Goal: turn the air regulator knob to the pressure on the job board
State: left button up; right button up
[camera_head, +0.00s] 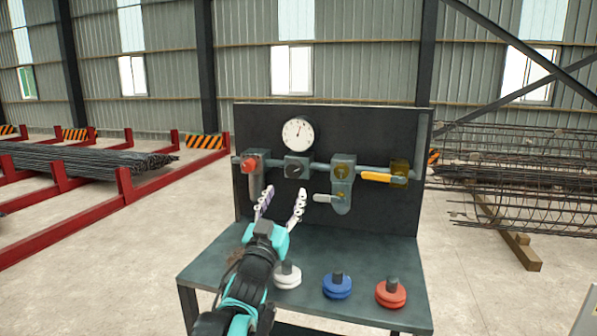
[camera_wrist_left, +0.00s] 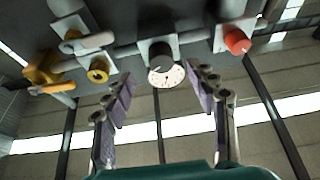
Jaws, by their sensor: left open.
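A dark panel (camera_head: 385,215) stands at the back of a bench and carries a pipe line. A white round gauge (camera_head: 298,134) sits above it, its needle pointing up and slightly right; the numbers are too small to read. Below the gauge is a grey block with a dark knob (camera_head: 297,169), also in the left wrist view (camera_wrist_left: 161,52). A red knob (camera_head: 249,164) is left of it. My left gripper (camera_head: 283,203) is open and empty, its fingers pointing at the panel, below and apart from the dark knob. My right gripper is out of view. I cannot make out a job board.
Right of the dark knob are a valve with a grey lever (camera_head: 326,198) and one with a yellow lever (camera_head: 376,177). White (camera_head: 288,276), blue (camera_head: 337,287) and red (camera_head: 391,294) discs stand on the bench (camera_head: 215,272). Rebar racks flank the bench.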

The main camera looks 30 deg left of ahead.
aim_at(293, 175)
pick_arm(q)
jog(key=p+x, duration=0.1)
jog(key=x, duration=0.7)
jog(key=shift+s+r+p, duration=0.1)
jog(key=shift+p, duration=0.25)
jog(key=shift+s+d, duration=0.1)
jog(key=c, duration=1.1)
